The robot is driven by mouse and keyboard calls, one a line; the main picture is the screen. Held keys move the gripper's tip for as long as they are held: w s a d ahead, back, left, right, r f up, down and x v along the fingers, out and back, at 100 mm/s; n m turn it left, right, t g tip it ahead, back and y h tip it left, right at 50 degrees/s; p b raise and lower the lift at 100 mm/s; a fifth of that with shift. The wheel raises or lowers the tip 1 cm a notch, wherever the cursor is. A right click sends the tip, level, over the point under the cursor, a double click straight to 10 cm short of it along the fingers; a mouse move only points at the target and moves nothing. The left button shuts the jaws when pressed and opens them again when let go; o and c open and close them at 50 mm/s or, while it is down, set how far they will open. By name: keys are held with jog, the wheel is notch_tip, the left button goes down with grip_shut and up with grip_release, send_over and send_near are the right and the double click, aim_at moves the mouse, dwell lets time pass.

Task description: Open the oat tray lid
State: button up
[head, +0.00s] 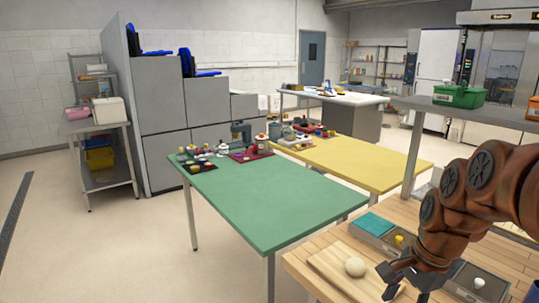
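A row of metal trays sits on the wooden worktop at the lower right. A tray lid with a white knob (479,282) is farther right, past my arm. I cannot tell which is the oat tray; my arm hides the middle of the row. My gripper (406,292) is above the worktop, in front of the trays, with its dark fingers spread apart and nothing visible between them.
A dough ball (354,267) lies on a wooden board (335,273) left of my gripper. A shelf (470,110) with a green bin (459,96) stands above the worktop. A green table (260,205) and a yellow table (375,165) stand beyond. Open floor lies to the left.

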jog(key=s+a+f+n+g+h, duration=0.1)
jog(key=s+a+f+n, duration=0.1)
jog(key=s+a+n, duration=0.2)
jog(key=s+a+f+n+g+p, duration=0.1)
jog(key=s+a+f+n, duration=0.2)
jog(key=s+n, duration=0.7)
jog(key=s+a, duration=0.1)
jog(key=s, duration=0.4)
jog(key=shift+g+h, duration=0.3)
jog(key=shift+h, duration=0.1)
